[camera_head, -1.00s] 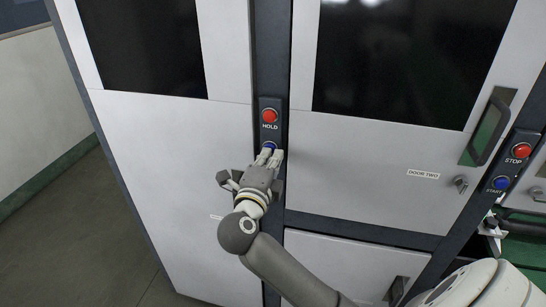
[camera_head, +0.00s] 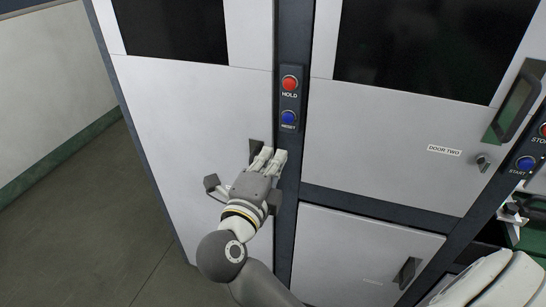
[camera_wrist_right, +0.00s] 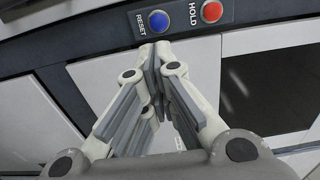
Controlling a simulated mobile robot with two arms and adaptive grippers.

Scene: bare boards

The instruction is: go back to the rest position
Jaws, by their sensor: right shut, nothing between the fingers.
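My right gripper (camera_head: 267,160) is shut and empty in front of the white cabinet panel, below the button plate. It also shows in the right wrist view (camera_wrist_right: 153,62), with its fingertips together just short of the button plate. The plate carries a red HOLD button (camera_head: 289,83) and, under it, a blue RESET button (camera_head: 288,118). Both buttons show in full; the blue RESET button (camera_wrist_right: 159,21) and the red HOLD button (camera_wrist_right: 212,11) also show in the right wrist view. My left gripper is not in view.
A door labelled DOOR TWO (camera_head: 445,150) has a dark window and a black handle (camera_head: 518,100) at the right. A blue START button (camera_head: 526,164) is at the right edge. Open floor (camera_head: 85,230) lies at the left.

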